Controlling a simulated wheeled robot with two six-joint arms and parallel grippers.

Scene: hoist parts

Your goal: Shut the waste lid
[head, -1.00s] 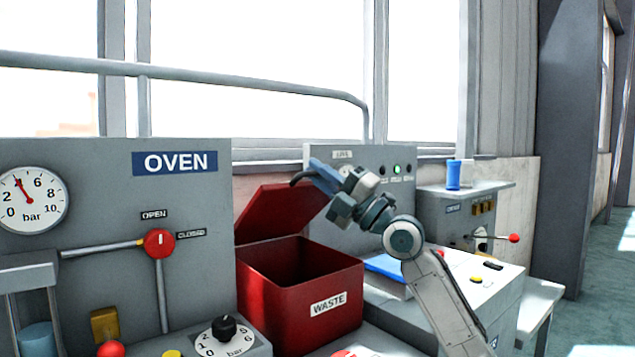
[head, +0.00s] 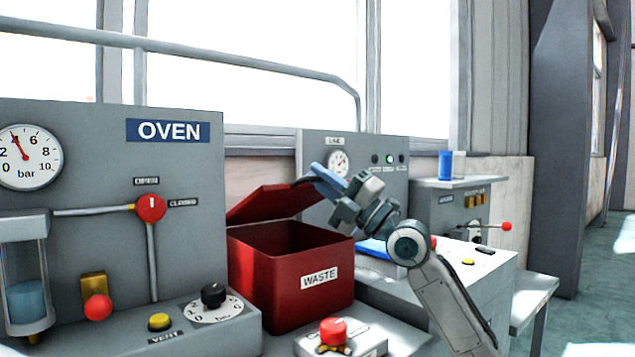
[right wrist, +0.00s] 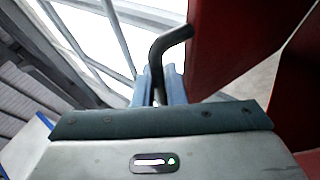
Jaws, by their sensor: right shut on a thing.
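The red waste bin (head: 290,288) carries a "WASTE" label on its front and stands right of the oven panel. My right gripper (head: 318,174) is at the lid's upper right edge. In the right wrist view its blue fingers are shut on a dark bent handle (right wrist: 168,42) beside the red lid (right wrist: 225,45). My left gripper is in neither view.
The oven panel (head: 90,150) with gauge, valve lever and knobs stands at the left. A red button box (head: 333,332) sits in front of the bin. A grey console (head: 440,285) with a blue item lies right of the bin, below my right arm.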

